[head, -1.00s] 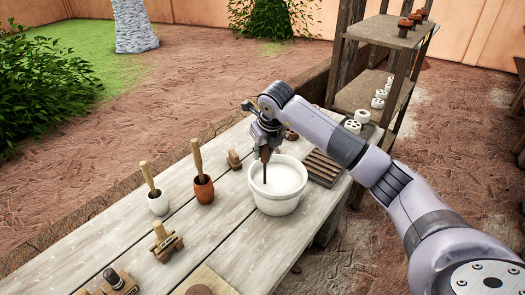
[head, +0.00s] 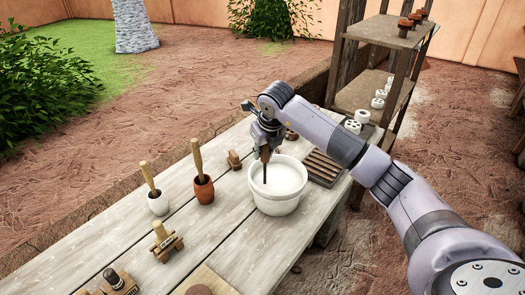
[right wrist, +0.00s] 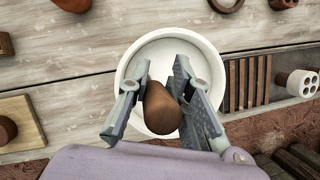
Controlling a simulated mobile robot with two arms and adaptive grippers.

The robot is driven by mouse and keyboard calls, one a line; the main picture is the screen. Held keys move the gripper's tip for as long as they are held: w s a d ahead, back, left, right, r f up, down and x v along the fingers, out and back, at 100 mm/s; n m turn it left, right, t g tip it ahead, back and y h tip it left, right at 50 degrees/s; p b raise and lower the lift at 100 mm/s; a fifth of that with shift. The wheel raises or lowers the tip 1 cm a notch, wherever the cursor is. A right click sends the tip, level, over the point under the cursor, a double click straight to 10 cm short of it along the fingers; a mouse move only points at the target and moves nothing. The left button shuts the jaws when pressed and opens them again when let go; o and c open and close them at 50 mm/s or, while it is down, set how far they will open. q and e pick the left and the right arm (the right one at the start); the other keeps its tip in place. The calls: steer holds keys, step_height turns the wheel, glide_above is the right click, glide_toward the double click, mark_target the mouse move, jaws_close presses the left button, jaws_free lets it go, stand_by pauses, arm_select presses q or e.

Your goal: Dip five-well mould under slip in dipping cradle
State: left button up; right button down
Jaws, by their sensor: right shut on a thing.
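My right gripper (head: 264,147) is shut on the brown wooden handle (right wrist: 162,108) of a dipping tool, above the white tub (head: 275,205) on the table. A thin dark rod (head: 265,174) runs down from the grip, upright, into the pale slip (head: 285,176). The tool's lower end, where a mould would be, is hidden; I cannot see the five wells. In the right wrist view the fingers flank the handle, with the tub (right wrist: 122,82) behind it. No separate cradle can be made out. My left gripper is not in view.
A slatted wooden rack (head: 325,168) stands right of the tub. White pieces with holes (head: 352,126) sit behind it near the shelf unit (head: 365,95). A wooden stamp-like tool (head: 165,240) lies nearer.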

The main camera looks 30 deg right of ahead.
steer(key=shift+r, duration=0.2)
step_height(320, 180, up, 9)
steer(key=p, duration=0.5)
steer(key=shift+p, duration=0.35)
stand_by(1.0)
steer(key=shift+r, duration=0.2)
stand_by(1.5)
steer(key=shift+r+p, duration=0.85)
steer(key=shift+r, duration=0.5)
